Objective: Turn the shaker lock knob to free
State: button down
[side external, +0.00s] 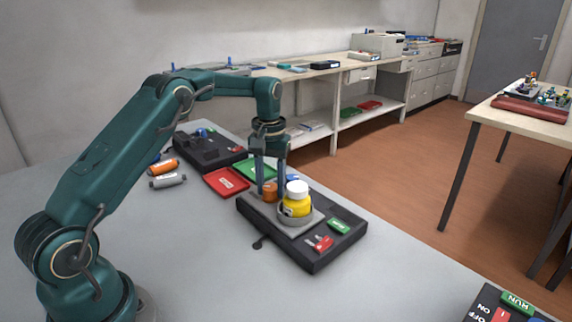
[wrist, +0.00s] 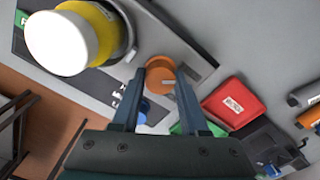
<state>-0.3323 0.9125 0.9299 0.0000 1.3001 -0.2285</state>
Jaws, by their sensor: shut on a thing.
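The orange lock knob (side external: 270,192) sits on the dark shaker base (side external: 318,262), left of the bottle. My gripper (side external: 270,181) points straight down, its two fingers on either side of the knob and shut on it. In the wrist view the knob (wrist: 160,71) shows between the fingertips (wrist: 160,83), with a pale mark on its top. A yellow bottle (side external: 297,208) with a white cap stands upright in the round holder on the shaker. The markings beside the knob are too small to read.
A green button (side external: 339,227) and a red switch (side external: 320,243) are on the shaker's front right. A red tray (side external: 226,181) and a green tray (side external: 252,167) lie behind it. Orange and grey cartridges (side external: 167,181) lie left.

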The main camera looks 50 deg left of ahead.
aim_at(271, 186)
jog(key=shift+r+n, duration=0.1)
jog(key=shift+n, duration=0.5)
jog(key=shift+c, duration=2.1)
grip_release()
jog(key=shift+r, duration=2.55)
